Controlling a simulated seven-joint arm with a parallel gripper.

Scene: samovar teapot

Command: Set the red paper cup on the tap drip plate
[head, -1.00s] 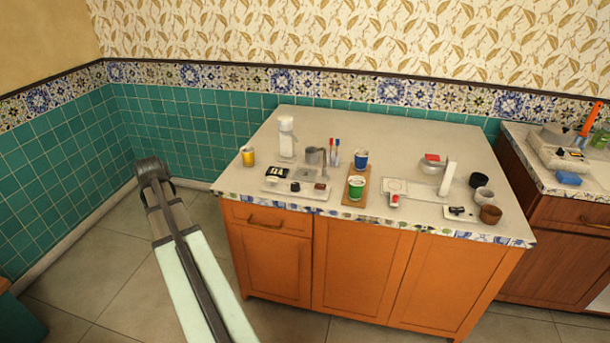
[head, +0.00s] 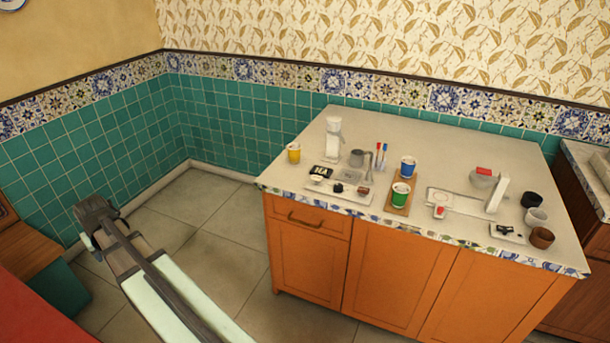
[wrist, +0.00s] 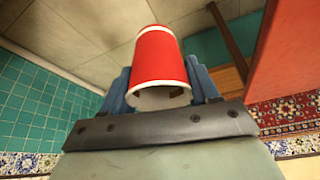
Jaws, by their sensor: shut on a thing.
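The red paper cup (wrist: 158,62) shows in the wrist view, with a white band at its far end and its white rim toward my palm. My gripper (wrist: 160,85) is shut on the cup, with one blue finger on each side. In the head view my gripper (head: 92,222) is at the left, over the floor and well apart from the counter. The cup cannot be made out there.
A red surface (head: 40,310) is at the lower left, beside a wooden bench (head: 28,240). Open floor (head: 205,215) lies between.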

